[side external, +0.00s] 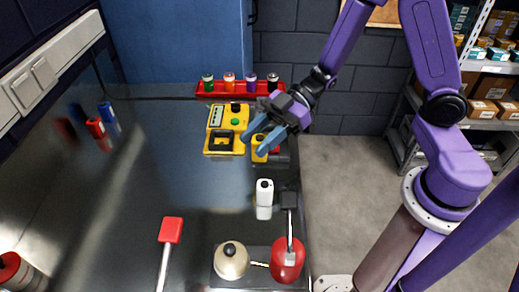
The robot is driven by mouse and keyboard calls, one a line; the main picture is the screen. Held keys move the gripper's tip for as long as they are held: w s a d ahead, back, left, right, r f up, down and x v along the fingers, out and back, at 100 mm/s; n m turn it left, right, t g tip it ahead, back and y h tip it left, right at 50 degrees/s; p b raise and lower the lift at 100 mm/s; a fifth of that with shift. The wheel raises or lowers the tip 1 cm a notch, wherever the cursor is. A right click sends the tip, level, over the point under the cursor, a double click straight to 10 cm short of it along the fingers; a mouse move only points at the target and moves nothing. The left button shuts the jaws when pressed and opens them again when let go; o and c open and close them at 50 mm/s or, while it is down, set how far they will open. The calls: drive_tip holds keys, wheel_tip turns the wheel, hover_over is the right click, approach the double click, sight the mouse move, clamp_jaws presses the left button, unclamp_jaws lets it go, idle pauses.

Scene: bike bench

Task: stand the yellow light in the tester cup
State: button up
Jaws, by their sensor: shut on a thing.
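The yellow light (259,156) is in my gripper (257,143), whose blue fingers are shut on it. It shows just right of the yellow tester (214,117). The tester has a small screen, a green button and a square black-rimmed cup (222,142) at its near side. The light appears apart from the cup, to its right. The fingers hide part of the light, and I cannot tell how high it is above the bench.
A red rack (213,94) with several coloured bottles stands behind the tester. A white bottle (264,192) stands nearer on the dark bench. A red-headed tool (171,230), a cream bell (231,261) and a red bell (287,262) are in front. The bench left of the tester is clear.

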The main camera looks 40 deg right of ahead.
sight(256, 137)
wheel_tip(256, 137, up, 4)
drive_tip(key=shift+f, duration=0.25)
drive_tip(key=shift+w+a+r, duration=0.1)
drive_tip(key=shift+w, duration=0.3)
drive_tip(key=w+f, duration=0.2)
drive_tip(key=w, duration=1.1)
drive_tip(key=shift+w+f, duration=0.1)
drive_tip(key=shift+f, duration=2.85)
drive_tip(key=shift+f, duration=0.3)
idle(1.1)
drive_tip(key=shift+r, duration=0.8)
idle(0.7)
